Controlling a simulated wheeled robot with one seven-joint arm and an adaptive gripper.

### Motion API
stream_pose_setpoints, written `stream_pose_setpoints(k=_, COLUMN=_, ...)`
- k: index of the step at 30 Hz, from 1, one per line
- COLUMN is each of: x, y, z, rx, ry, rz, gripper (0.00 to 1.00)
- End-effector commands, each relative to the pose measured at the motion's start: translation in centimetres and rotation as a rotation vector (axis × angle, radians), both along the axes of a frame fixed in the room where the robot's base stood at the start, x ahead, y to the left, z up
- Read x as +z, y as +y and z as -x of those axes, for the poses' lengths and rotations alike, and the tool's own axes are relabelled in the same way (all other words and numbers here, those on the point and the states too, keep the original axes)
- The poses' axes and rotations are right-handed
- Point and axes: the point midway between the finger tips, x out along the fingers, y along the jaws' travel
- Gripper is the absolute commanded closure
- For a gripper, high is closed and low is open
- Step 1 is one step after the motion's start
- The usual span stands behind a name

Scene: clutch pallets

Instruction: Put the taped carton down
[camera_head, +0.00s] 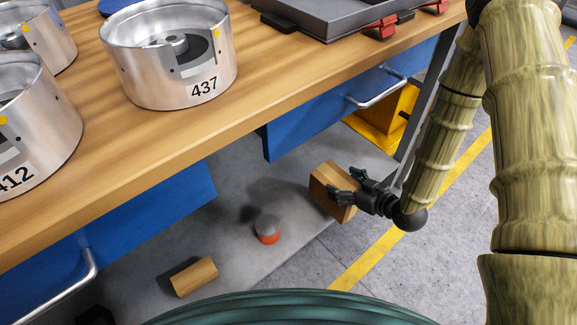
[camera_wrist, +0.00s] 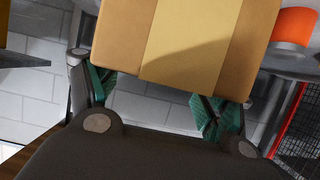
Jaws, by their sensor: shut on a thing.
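The taped carton (camera_head: 328,186) is a brown box held in front of the workbench, below the level of its top. In the wrist view the carton (camera_wrist: 185,40) fills the upper middle, with a paler tape band down its centre. My gripper (camera_head: 347,186) is shut on it, with the green finger pads at the carton's near end in the wrist view (camera_wrist: 160,100). The carton appears to be above the grey floor; the gap beneath it cannot be measured from these views.
The wooden workbench (camera_head: 270,85) carries metal drums marked 437 (camera_head: 168,50) and 412 (camera_head: 35,130), and a dark tray (camera_head: 335,12). A yellow bin (camera_head: 385,122) stands under the bench.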

Motion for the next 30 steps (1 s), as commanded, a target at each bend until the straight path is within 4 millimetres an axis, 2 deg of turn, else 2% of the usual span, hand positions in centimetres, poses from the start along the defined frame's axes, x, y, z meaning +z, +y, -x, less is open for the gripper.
stream_pose_setpoints(k=5, x=-0.2, y=-0.3, z=-1.1, rx=0.001, ry=-0.003, rz=0.000, gripper=0.90)
stream_pose_setpoints(k=24, x=-1.4, y=-4.0, z=-12.5, rx=0.000, ry=-0.005, rz=0.002, gripper=0.90)
stream_pose_setpoints(k=30, x=-1.4, y=-4.6, z=-14.3, rx=0.000, ry=-0.002, rz=-0.001, gripper=0.90)
